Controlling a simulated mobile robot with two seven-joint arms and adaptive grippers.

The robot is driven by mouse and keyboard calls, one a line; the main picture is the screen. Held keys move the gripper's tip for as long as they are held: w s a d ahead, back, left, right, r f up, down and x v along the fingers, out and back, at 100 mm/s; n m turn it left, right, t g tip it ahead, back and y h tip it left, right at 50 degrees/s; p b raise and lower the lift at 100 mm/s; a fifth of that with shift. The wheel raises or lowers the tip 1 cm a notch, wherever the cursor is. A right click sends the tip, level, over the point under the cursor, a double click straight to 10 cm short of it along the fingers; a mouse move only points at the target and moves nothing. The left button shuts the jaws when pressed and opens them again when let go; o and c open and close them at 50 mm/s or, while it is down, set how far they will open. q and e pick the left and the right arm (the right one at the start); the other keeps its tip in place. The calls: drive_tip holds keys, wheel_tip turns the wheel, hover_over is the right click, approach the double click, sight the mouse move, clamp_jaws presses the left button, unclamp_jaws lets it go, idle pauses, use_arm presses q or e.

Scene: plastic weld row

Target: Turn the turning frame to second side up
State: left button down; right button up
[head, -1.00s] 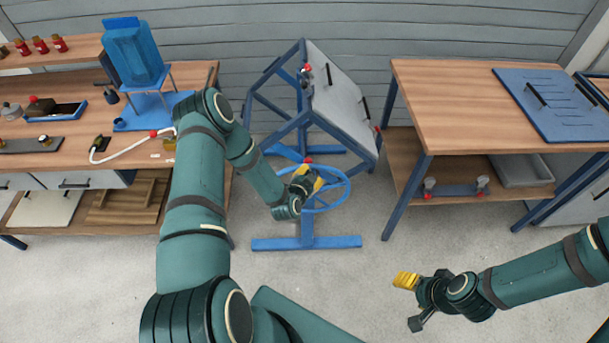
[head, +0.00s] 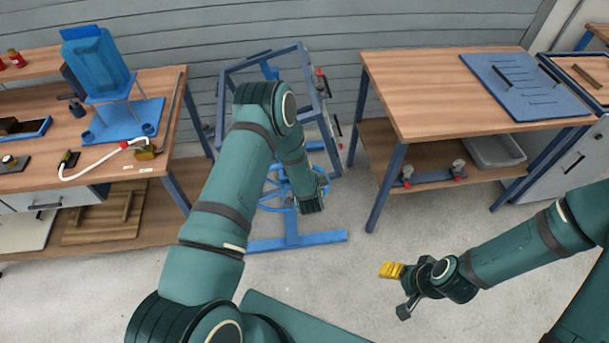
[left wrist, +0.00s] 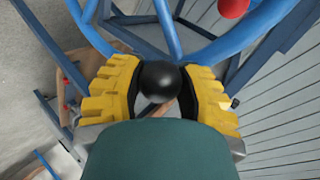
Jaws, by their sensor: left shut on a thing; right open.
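The turning frame (head: 285,51) is a blue rectangular frame on a blue stand (head: 300,241), behind my left arm. Its grey panel is not clearly visible. Small red-tipped clamps (head: 321,82) show on its right side. The blue handwheel (head: 272,196) below is partly hidden by my left arm; its rim and spokes also show in the left wrist view (left wrist: 245,37). My left gripper (head: 312,202) is at the wheel. In the left wrist view its yellow fingers are shut around a black ball knob (left wrist: 159,82). My right gripper (head: 392,270) is open and empty above the floor.
A wooden workbench (head: 158,90) at left holds a blue chair-shaped part (head: 103,68) and a white hose (head: 95,167). A wooden table (head: 430,85) at right carries a blue panel (head: 525,88). Floor in front of the stand is clear.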

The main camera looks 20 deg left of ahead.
use_arm(q)
drive_tip(key=shift+w+d+f+m+g+y+b, duration=0.35)
drive_tip(key=shift+w+d+f+b, duration=0.15)
drive_tip(key=shift+d, duration=0.2)
drive_tip(key=shift+w+d+f+m+g+y+b, duration=0.25)
drive_tip(key=shift+w+d+f+m+y, duration=0.1)
drive_tip(key=shift+d+f, duration=0.3)
drive_tip(key=c, duration=0.5)
unclamp_jaws()
drive_tip(key=v, duration=1.2)
drive_tip(key=shift+s, duration=0.1)
